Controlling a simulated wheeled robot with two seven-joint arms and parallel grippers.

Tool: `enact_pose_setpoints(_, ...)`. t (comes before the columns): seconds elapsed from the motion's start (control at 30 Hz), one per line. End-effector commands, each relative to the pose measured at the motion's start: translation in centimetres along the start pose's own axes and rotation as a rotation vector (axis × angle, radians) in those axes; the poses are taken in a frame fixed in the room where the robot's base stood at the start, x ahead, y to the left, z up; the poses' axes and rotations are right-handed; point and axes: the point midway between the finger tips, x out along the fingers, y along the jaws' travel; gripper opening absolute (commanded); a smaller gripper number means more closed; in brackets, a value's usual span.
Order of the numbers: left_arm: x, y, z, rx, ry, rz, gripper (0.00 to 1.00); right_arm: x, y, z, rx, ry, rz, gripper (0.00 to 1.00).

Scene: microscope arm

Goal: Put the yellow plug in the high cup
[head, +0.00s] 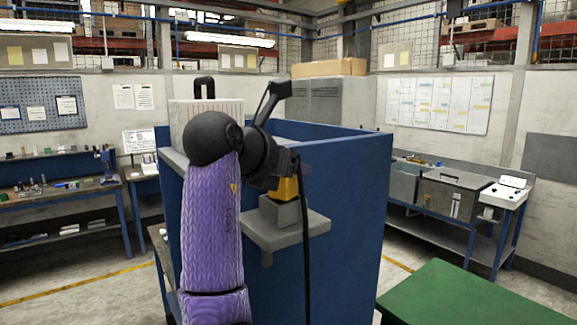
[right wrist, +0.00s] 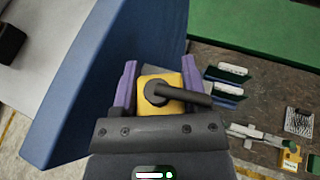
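The yellow plug (head: 287,190) has a black top and a black cable that hangs down beside it. In the right wrist view the plug (right wrist: 173,104) sits between the purple fingers of my right gripper (right wrist: 160,85), which look closed against its sides. The grey high cup (head: 281,213) stands on a grey shelf (head: 262,238) on the blue panel. The plug is upright directly over the cup's mouth; I cannot tell whether its lower end is inside. The cup is hidden in the right wrist view. My left gripper is out of view.
The blue panel (head: 348,200) rises behind and beside the shelf. A green surface (head: 455,295) lies at the lower right. In the right wrist view, several small parts lie on a brown bench top (right wrist: 240,105). Workbenches stand along the walls.

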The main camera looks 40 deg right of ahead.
Motion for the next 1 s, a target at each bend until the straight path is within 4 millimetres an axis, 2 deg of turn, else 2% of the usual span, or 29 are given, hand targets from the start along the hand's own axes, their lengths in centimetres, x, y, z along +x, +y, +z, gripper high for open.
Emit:
enact_pose_setpoints(0.03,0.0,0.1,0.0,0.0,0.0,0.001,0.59,0.0,0.0,0.0,0.0,0.0,0.0,0.69)
enact_pose_setpoints(0.1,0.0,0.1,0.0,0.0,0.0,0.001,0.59,0.0,0.0,0.0,0.0,0.0,0.0,0.84)
enact_pose_setpoints(0.13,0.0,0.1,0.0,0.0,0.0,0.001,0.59,0.0,0.0,0.0,0.0,0.0,0.0,0.88)
enact_pose_setpoints(0.47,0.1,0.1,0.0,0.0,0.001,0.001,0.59,-0.6,0.1,0.2,0.001,0.0,0.002,0.88)
enact_pose_setpoints(0.57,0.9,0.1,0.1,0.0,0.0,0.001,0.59,-2.8,0.1,0.1,0.003,-0.003,0.005,0.88)
enact_pose_setpoints(0.8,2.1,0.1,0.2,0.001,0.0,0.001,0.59,-9.4,0.1,0.1,0.002,-0.002,0.006,0.88)
enact_pose_setpoints(0.9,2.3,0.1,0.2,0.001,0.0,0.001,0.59,-11.2,0.1,0.2,0.001,-0.001,0.004,0.88)
enact_pose_setpoints(1.0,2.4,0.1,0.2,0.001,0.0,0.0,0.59,-12.0,0.0,0.2,0.001,-0.001,0.002,0.88)
